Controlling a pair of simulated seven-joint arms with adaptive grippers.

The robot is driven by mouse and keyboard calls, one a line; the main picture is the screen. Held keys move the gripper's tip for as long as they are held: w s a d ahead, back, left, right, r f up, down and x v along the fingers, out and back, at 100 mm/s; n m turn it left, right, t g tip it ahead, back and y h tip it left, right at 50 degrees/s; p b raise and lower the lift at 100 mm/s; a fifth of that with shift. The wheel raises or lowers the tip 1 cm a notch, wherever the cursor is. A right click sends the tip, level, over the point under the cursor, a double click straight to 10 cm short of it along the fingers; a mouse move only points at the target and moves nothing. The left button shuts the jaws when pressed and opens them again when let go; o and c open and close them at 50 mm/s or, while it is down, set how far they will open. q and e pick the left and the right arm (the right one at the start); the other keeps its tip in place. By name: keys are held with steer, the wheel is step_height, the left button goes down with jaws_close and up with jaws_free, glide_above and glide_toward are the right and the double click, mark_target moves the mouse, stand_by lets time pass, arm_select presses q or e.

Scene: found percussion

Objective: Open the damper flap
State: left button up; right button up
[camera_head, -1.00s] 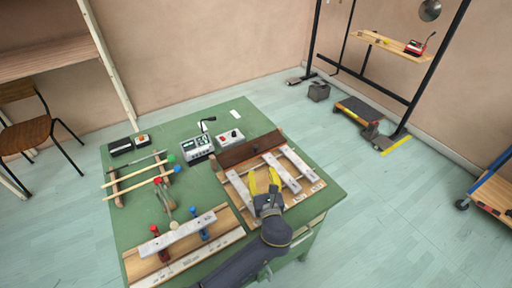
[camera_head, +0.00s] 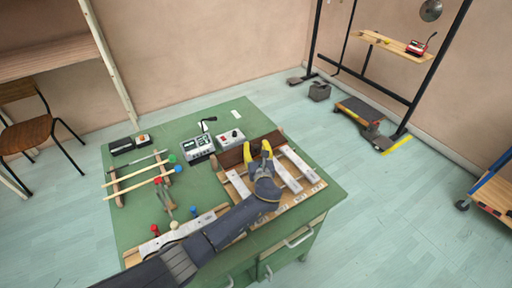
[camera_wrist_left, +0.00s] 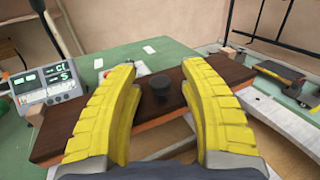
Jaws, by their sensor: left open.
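The damper flap (camera_head: 228,158) is a dark brown board lying across the far end of the metal bars (camera_head: 291,179) on the wooden frame. In the left wrist view the flap (camera_wrist_left: 72,125) has a short black knob (camera_wrist_left: 160,86) standing on its top. My left gripper (camera_head: 257,148), with yellow fingers, is over the flap. In the left wrist view this gripper (camera_wrist_left: 160,68) is open, one finger on each side of the knob with gaps showing. Whether the fingers touch the board is unclear. My right gripper is not in view.
A meter box (camera_head: 199,147) and a small white box (camera_head: 231,138) stand just left of and behind the flap. Several mallets (camera_head: 140,182) lie on a rack at the left of the green table (camera_head: 262,118).

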arm_select(q)
steer(key=shift+w, duration=0.1)
steer(key=shift+c, duration=0.2)
jaws_close()
stand_by(0.5)
